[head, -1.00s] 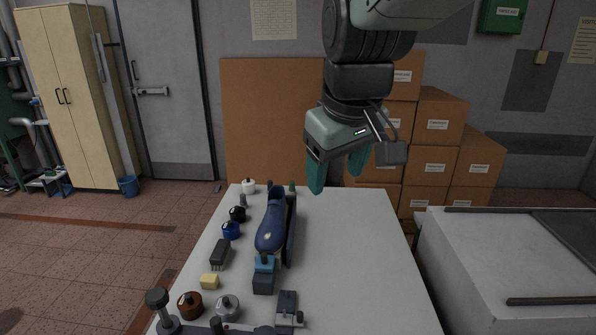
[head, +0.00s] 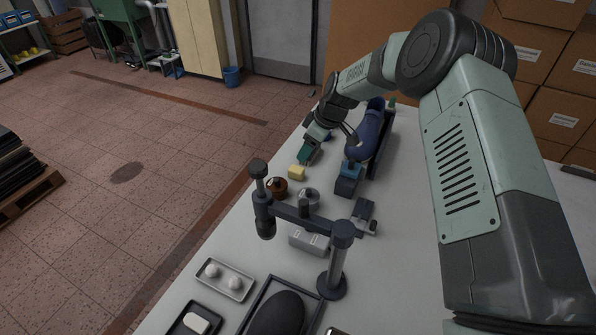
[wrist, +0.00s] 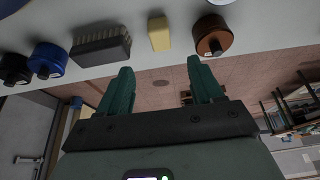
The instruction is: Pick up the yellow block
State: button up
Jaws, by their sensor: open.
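The yellow block (head: 297,172) is a small pale block on the white table, near its left edge. In the wrist view the yellow block (wrist: 158,33) lies beyond my fingertips, roughly centred between them. My gripper (head: 306,157) is low over the table, close to the block and just behind it in the head view. Its two teal fingers (wrist: 159,70) are spread open and empty in the wrist view. Nothing covers the block in either view.
A dark brush (wrist: 101,46) lies on the block's other side. A blue shoe last (head: 368,130) stands right of the gripper. A dark post stand (head: 338,262) rises in front.

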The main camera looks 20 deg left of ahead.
aim_at(296, 169)
jog(key=x, duration=1.1)
jog(key=shift+f, duration=0.15)
jog(key=shift+c, duration=0.5)
jog(key=c, duration=1)
